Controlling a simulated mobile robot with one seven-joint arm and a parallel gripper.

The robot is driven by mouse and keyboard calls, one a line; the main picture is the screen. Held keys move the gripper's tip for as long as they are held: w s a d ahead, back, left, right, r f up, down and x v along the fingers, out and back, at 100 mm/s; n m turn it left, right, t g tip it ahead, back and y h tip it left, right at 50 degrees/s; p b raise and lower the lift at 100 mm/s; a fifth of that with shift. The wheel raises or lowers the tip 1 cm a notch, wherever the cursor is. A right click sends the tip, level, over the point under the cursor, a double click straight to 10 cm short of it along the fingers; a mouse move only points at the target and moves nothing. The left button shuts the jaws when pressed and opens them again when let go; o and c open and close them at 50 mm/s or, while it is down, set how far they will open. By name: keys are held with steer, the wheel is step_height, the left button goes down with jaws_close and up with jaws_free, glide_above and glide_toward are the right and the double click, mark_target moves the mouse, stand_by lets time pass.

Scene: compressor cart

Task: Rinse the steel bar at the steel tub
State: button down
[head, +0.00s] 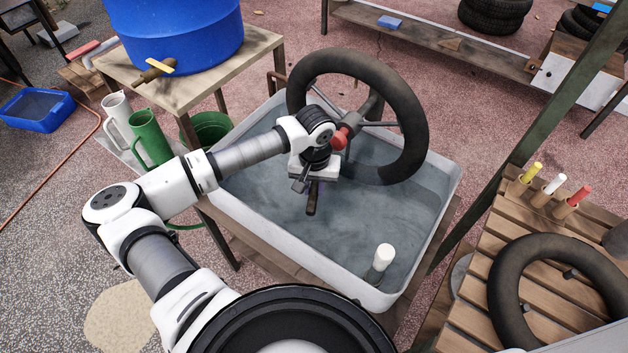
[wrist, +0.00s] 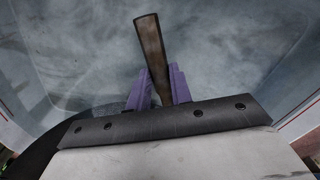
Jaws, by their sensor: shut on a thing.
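My gripper (head: 311,184) points down over the steel tub (head: 452,188), which is pale and holds grey, cloudy water. Its purple fingers (wrist: 160,90) are shut on a brown, weathered-looking bar, taken to be the steel bar (head: 311,204). The bar also shows in the wrist view (wrist: 151,50), sticking out past the fingertips with the water behind it. Its held part is hidden between the fingers. I cannot tell whether its lower end touches the water.
A large dark wheel (head: 411,105) with a red knob (head: 339,139) rises at the tub's back, close to my wrist. A white-topped cylinder (head: 383,256) stands in the tub's front right. A blue barrel (head: 175,30) and green jug (head: 150,140) are left. A slatted table (head: 480,275) is right.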

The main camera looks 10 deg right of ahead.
mark_target(314, 189)
steer(key=shift+f+b, duration=0.7)
steer(key=shift+f, duration=1.7)
stand_by(0.9)
steer(key=shift+r+p, duration=1.8)
steer(key=shift+r, duration=4.35)
steer(key=shift+r+p, duration=0.4)
steer(key=shift+r, duration=1.6)
